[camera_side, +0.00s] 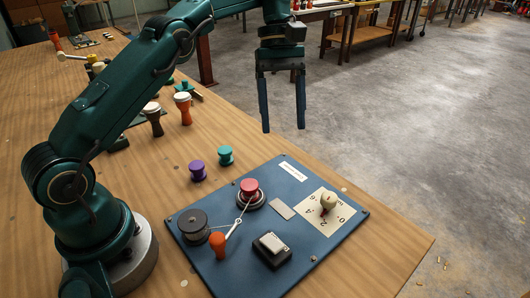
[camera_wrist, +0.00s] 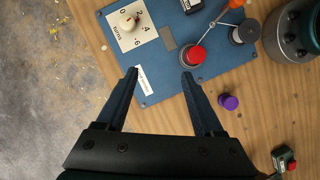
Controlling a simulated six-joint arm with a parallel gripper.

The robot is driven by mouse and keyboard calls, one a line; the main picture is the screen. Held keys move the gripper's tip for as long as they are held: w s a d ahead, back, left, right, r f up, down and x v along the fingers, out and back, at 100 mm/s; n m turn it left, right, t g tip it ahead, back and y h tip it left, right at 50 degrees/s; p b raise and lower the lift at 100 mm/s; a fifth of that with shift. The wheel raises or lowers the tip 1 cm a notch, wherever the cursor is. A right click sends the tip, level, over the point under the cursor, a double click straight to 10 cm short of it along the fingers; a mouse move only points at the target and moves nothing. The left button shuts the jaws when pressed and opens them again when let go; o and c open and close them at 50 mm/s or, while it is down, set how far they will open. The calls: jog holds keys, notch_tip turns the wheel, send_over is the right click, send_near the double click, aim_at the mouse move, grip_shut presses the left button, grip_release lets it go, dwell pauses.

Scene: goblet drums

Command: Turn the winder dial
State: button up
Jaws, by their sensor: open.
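The winder dial is a cream knob (camera_side: 328,200) with a red mark, on a pale numbered plate (camera_side: 341,216) at the right of a blue board (camera_side: 297,250). In the wrist view the knob (camera_wrist: 129,22) is near the top, beyond my fingertips. The pale plate (camera_wrist: 121,42) shows the word "turns" and numbers. My gripper (camera_side: 284,130) points down, high above the board's far side, apart from everything. Its two fingers (camera_wrist: 160,72) are spread with nothing between them. The exact number the red mark points to is hard to tell.
Small goblet drums (camera_side: 153,117) stand farther back.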

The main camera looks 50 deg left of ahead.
jog(key=m+t+y, duration=0.2)
jog(key=m+y, duration=0.2)
send_over(330, 196)
jog(key=f, duration=0.6)
jog(key=shift+a, duration=0.25)
jog(key=shift+d+f+m, duration=0.1)
jog(key=shift+d+m, duration=0.2)
jog(key=shift+f, duration=2.4)
grip_shut()
